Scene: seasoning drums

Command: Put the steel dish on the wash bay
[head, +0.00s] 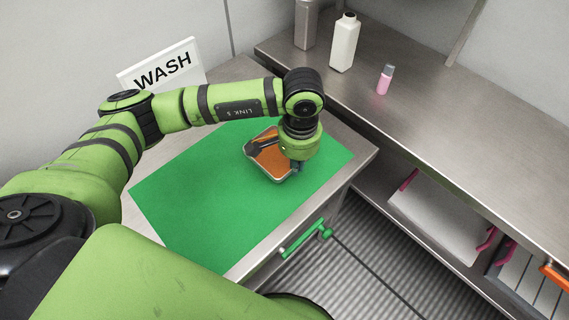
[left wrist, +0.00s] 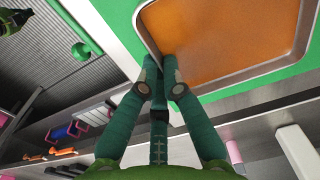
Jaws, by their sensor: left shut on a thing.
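The steel dish (head: 260,169) is a shallow rectangular tray with an orange filling. It is over the green mat of the wash bay (head: 205,215), beside the WASH sign (head: 163,67). My left gripper (head: 296,166) points down at the dish's right side. In the left wrist view, its fingers (left wrist: 160,80) are shut on the rim of the dish (left wrist: 240,78). The dish looks level; I cannot tell whether it rests on the mat or hangs just above it. The wrist hides part of the dish in the head view. My right gripper is not in view.
A steel counter (head: 450,125) at the right carries a white bottle (head: 344,43), a grey container (head: 306,25) and a small pink bottle (head: 385,80). A green handle (head: 305,240) sticks out at the bay's front. The mat's left part is clear.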

